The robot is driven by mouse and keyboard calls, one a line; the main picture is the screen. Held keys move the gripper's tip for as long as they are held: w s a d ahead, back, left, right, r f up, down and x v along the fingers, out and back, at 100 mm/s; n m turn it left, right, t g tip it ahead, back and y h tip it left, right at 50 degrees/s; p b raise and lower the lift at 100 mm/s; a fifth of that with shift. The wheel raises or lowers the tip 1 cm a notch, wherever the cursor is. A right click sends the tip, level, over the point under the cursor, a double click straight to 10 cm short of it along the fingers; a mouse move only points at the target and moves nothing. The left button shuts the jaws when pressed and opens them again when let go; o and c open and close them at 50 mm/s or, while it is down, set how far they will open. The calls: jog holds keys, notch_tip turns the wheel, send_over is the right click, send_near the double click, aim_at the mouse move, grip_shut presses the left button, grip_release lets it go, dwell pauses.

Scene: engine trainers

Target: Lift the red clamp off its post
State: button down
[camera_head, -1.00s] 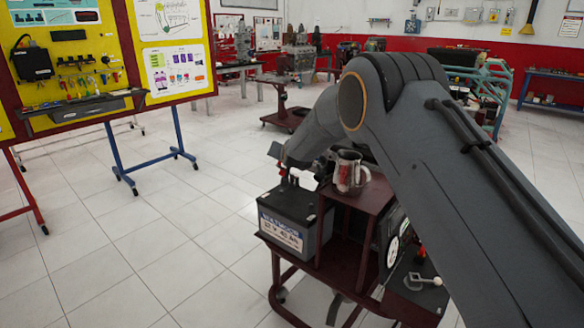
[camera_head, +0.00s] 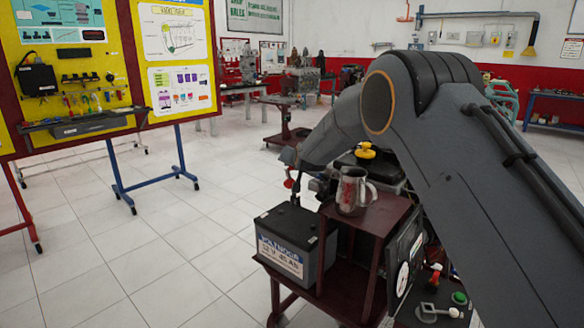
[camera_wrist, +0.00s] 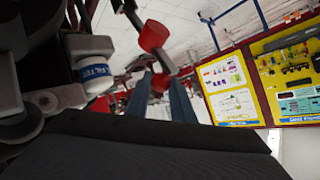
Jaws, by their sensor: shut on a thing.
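The red clamp (camera_head: 289,183) hangs under my gripper (camera_head: 290,168) in the head view, above the back of the battery (camera_head: 284,258). My gripper is shut on the clamp. The fingertips are small and partly hidden by my arm in the head view.
A metal mug (camera_head: 353,190) stands on the dark red stand (camera_head: 378,214) right of the battery. A yellow knob (camera_head: 366,151) is behind it. A panel with a green button (camera_head: 459,297) is at lower right. Open tiled floor (camera_head: 160,250) lies left.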

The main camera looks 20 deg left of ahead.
jog(key=shift+w+d+f, duration=0.1)
jog(key=shift+d+f, duration=0.2)
jog(key=shift+f, duration=0.1)
jog(key=c, duration=1.9)
grip_release()
jog(key=o, duration=0.4)
jog(key=shift+w+d, duration=0.1)
jog(key=shift+c, duration=0.2)
jog(key=shift+a+r, duration=0.15)
jog(key=shift+a, duration=0.15)
jog(key=shift+s+r, duration=0.1)
jog(key=shift+s, duration=0.15)
jog(key=v, duration=0.7)
jog(key=shift+s+d+b, duration=0.15)
jog(key=shift+d+b, duration=0.1)
jog(key=shift+b, duration=0.15)
jog(key=shift+r, duration=0.1)
